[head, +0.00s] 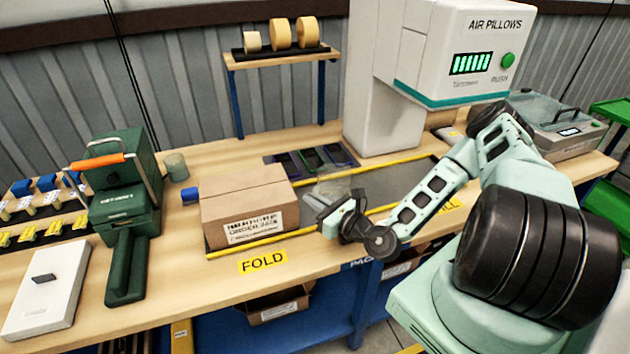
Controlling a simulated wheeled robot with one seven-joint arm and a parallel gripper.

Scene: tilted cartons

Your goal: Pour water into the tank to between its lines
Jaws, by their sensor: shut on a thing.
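My gripper (333,212) is over the front of the bench, just right of the brown carton. It is shut on a clear, see-through thing (335,186); its shape and any water in it are too faint to tell. A green machine (124,185) with an orange-gripped handle stands at the left of the bench. A small grey-green cup-like vessel (176,167) stands behind it to the right. No tank with lines can be made out for certain.
A closed brown carton (250,208) stands on the bench (215,267) between my gripper and the green machine. A white box (46,290) lies at front left. The AIR PILLOWS machine (455,50) stands behind my arm. A tape-roll shelf (282,58) rises at the back.

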